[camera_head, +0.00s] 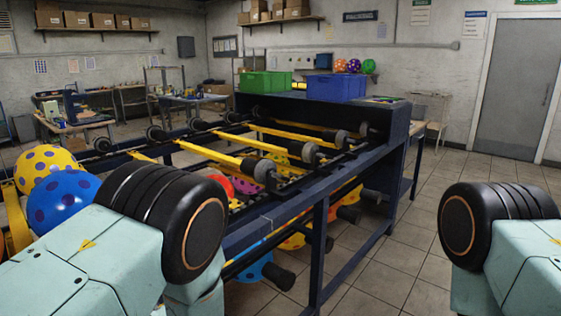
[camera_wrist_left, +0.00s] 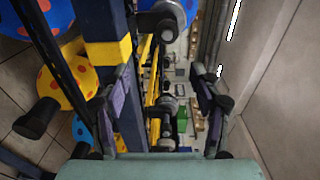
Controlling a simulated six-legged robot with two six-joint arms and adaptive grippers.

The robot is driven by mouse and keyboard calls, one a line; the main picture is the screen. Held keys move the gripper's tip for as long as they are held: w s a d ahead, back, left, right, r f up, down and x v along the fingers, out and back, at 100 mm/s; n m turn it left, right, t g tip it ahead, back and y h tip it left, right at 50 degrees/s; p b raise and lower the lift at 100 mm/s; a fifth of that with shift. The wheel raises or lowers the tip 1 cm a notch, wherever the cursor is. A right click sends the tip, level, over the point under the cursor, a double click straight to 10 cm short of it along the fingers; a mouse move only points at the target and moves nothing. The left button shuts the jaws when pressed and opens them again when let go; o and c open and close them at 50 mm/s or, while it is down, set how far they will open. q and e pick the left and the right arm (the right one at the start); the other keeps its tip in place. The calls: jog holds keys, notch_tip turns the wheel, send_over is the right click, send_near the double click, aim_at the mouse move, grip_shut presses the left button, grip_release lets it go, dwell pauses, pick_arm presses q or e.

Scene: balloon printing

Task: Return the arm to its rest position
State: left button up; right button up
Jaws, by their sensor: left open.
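My left arm (camera_head: 85,262) and right arm (camera_head: 520,265) show in the head view as pale green links with black ribbed joints at the lower left and lower right. Neither gripper shows there. In the left wrist view my left gripper (camera_wrist_left: 163,100) has its two dark fingers spread wide apart, with nothing held between them. The dark blue frame and yellow bars of the printing machine (camera_wrist_left: 130,100) lie beyond the fingers. My right gripper is in neither view.
The printing machine (camera_head: 330,172) fills the centre, with several dotted balloons on and under it. A blue balloon (camera_head: 62,195) and a yellow balloon (camera_head: 47,163) sit close to my left arm. A green bin (camera_head: 265,83) and blue bin (camera_head: 336,88) stand on top. Tiled floor (camera_head: 370,285) is clear at right.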

pick_arm(q)
jog(key=s+d+f+n+g+h, duration=0.1)
jog(key=s+f+n+g+h, duration=0.1)
jog(key=s+f+h, duration=0.35)
jog(key=s+d+f+n+g+h, duration=0.1)
jog(key=s+d+f+n+h, duration=0.15)
jog(key=f, duration=0.65)
jog(key=s+d+f+n+g+h+b, duration=0.1)
jog(key=s+f+g, duration=0.3)
jog(key=s, duration=0.9)
jog(key=s+f+n+g+h+b, duration=0.2)
jog(key=s+f+n+g+h, duration=0.1)
jog(key=s, duration=1)
jog(key=shift+d+f+g+h+b, duration=0.35)
jog(key=shift+g+h, duration=0.25)
jog(key=shift+g, duration=0.3)
jog(key=shift+c, duration=0.2)
